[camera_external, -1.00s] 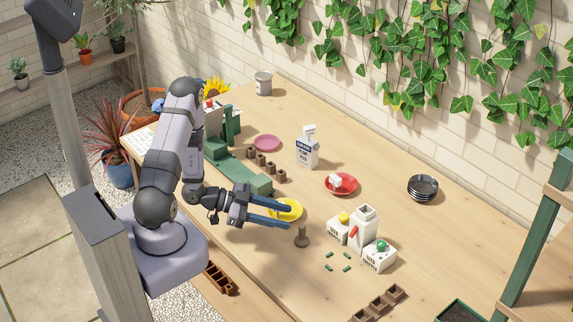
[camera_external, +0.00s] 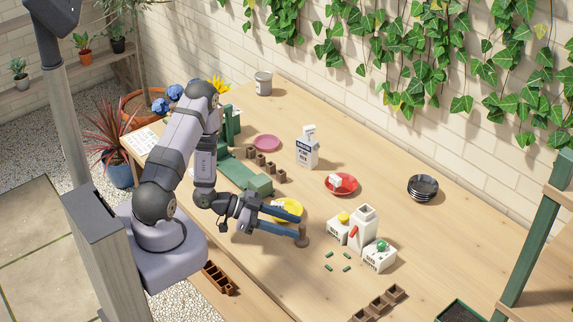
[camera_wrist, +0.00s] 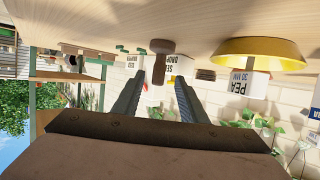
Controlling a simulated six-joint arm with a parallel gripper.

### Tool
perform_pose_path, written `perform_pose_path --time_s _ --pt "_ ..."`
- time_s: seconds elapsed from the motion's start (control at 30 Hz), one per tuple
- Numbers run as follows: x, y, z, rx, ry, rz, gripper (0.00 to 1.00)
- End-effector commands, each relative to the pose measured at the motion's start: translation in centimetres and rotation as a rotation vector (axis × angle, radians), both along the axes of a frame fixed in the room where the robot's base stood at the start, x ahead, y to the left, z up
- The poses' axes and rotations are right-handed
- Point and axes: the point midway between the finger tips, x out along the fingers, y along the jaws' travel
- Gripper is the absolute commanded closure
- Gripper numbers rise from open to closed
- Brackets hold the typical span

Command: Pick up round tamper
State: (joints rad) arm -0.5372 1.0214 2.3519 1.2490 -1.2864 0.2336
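The round tamper (camera_external: 303,241) stands upright on the wooden table, a small brown piece with a round base and a thin handle. My gripper (camera_external: 299,226) is level and low over the table, its two long blue fingers apart, with the tips at the tamper's handle. In the wrist view, which is upside down, the tamper (camera_wrist: 162,48) appears just past the gap between the open fingers (camera_wrist: 159,79). I cannot tell whether either finger touches the handle.
A yellow dish (camera_external: 289,207) lies just behind the fingers. White seed boxes (camera_external: 380,257) and a white bottle (camera_external: 362,232) stand to the right. Small green pieces (camera_external: 329,254) lie in front of the boxes. A red dish (camera_external: 341,184) is farther back.

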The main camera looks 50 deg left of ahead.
Motion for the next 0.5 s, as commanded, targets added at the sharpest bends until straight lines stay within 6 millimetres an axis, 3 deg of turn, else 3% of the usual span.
perform_pose_path --time_s 0.23,0.5 --pt "1.6 -2.2 -1.0 0.0 0.001 -0.006 0.61" --pt "2.6 -3.0 -1.6 0.001 -0.001 0.0 0.61"
